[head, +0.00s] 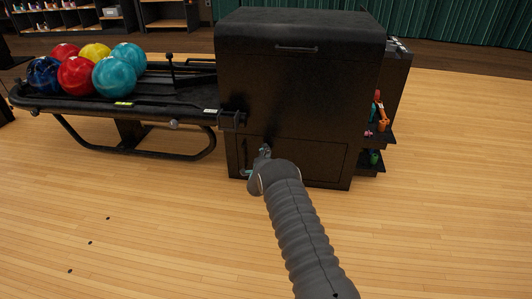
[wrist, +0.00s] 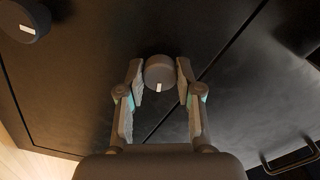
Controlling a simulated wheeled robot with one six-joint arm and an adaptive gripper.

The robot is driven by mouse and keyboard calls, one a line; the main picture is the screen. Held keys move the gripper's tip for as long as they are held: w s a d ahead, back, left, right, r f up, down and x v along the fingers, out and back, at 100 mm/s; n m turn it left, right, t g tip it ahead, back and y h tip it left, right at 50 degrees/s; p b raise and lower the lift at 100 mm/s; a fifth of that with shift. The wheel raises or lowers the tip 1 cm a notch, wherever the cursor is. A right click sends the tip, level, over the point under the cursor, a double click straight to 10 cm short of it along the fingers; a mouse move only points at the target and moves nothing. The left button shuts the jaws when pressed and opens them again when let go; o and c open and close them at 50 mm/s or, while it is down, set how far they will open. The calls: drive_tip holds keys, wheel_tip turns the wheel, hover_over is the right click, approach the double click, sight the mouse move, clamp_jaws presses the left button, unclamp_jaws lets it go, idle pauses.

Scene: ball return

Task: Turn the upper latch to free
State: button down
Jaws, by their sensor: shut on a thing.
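The upper latch (wrist: 159,72) is a round dark knob with a short white mark on its rim. In the wrist view it sits between the two fingers of my gripper (wrist: 159,82), close to the seam of the lower panel. The fingers are closed in on its two sides. The white mark points toward the bottom of the wrist view. A second similar knob (wrist: 25,18), with a white mark running more sideways, is at the upper left. In the head view my gripper (head: 264,150) is at the black cabinet's lower panel (head: 315,160); the latch is hidden there.
The black cabinet (head: 300,85) has a bar handle (head: 297,48), also in the wrist view (wrist: 291,158). A ball rack (head: 160,105) with several balls (head: 76,76) stands left. A side shelf (head: 378,138) with small items is right. The wooden floor in front is clear.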

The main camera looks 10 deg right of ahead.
drive_tip(key=shift+d+m, duration=0.1)
drive_tip(key=shift+m, duration=1.9)
drive_tip(key=c, duration=0.8)
unclamp_jaws()
drive_tip(key=shift+d, duration=0.1)
drive_tip(key=shift+o, duration=0.2)
drive_tip(key=shift+a, duration=0.2)
drive_tip(key=shift+s, duration=0.15)
drive_tip(key=v, duration=1.1)
drive_tip(key=shift+s, duration=0.3)
drive_tip(key=shift+a, duration=0.1)
